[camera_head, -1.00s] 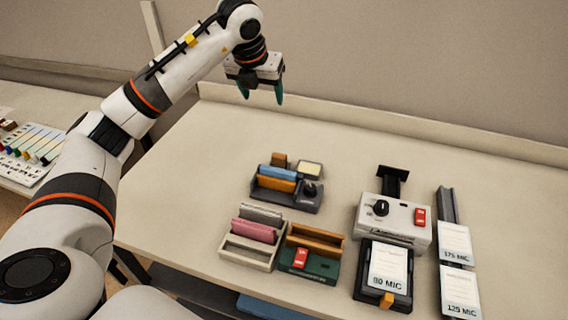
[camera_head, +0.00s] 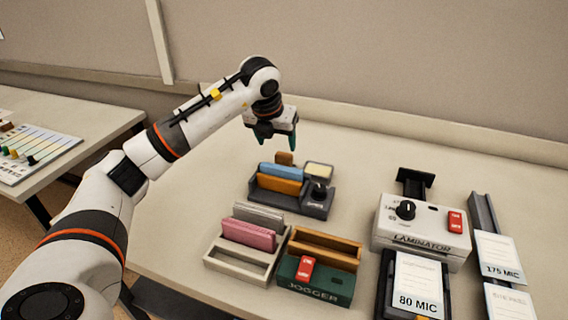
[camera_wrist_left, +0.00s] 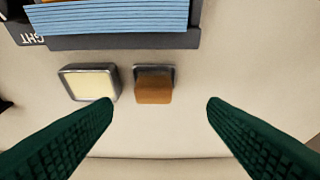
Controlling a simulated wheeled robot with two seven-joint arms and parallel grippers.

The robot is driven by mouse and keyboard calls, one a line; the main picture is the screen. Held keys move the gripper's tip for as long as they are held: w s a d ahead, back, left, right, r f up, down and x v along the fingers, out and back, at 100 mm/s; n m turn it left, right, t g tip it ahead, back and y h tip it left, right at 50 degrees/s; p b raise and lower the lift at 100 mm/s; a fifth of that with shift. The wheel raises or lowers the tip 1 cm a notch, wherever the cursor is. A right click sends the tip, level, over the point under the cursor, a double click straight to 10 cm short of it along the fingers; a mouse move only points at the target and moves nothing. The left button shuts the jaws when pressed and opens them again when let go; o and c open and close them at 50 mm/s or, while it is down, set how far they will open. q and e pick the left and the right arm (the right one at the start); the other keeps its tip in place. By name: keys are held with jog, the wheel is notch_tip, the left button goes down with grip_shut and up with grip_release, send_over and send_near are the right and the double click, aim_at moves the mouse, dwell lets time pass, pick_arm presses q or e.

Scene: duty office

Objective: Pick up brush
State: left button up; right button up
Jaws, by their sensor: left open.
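The small brown block that looks like the brush (camera_head: 285,158) stands on the table just behind the dark holder. In the left wrist view the brush (camera_wrist_left: 154,88) shows a brown top and a grey edge; bristles cannot be made out. My left gripper (camera_head: 277,140) is above and behind it, pointing down. In the left wrist view my left gripper (camera_wrist_left: 160,106) is open and empty, its green fingers spread wide to either side of the brush, not touching it. My right gripper is not in view.
A pale square pad in a grey tray (camera_wrist_left: 88,83) sits close beside the brush. The dark holder (camera_head: 318,206) with blue and orange blocks stands in front. A laminator (camera_head: 425,235), a jogger (camera_head: 320,288) and a beige rack (camera_head: 240,268) stand nearer. The table behind the brush is clear.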

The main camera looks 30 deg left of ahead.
aim_at(283, 155)
pick_arm(q)
jog(key=x, duration=0.6)
jog(key=p+x, duration=0.1)
jog(key=x, duration=0.1)
jog(key=shift+w+d, duration=0.3)
jog(key=shift+d, duration=0.05)
jog(key=c, duration=1)
jog(key=shift+r+b, duration=0.3)
jog(key=shift+r, duration=4.7)
jog(key=shift+c, duration=0.3)
jog(key=shift+o, duration=0.4)
